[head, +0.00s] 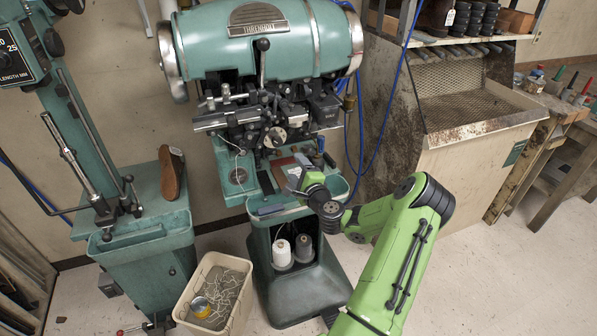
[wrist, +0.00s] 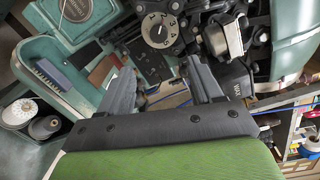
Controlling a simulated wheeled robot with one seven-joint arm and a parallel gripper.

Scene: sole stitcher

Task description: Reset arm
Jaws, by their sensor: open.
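My green arm (head: 385,250) reaches from the lower right toward the teal sole stitcher (head: 265,40) in the head view. My gripper (wrist: 162,85) is open in the wrist view, its two grey fingers spread apart. Nothing is clearly held between them; a tan and blue surface shows behind the gap. In the head view the gripper is in front of the stitcher's right tray, below its black mechanism, and its fingertips are hard to make out. A numbered dial (wrist: 158,30) is beyond the fingers in the wrist view.
White and grey thread spools (head: 282,252) stand in the stitcher's base. A brown shoe (head: 172,172) rests on the teal machine at left. A cream bin (head: 240,300) with thread scraps is on the floor. A dusty cabinet (head: 450,160) stands right; the floor at lower right is clear.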

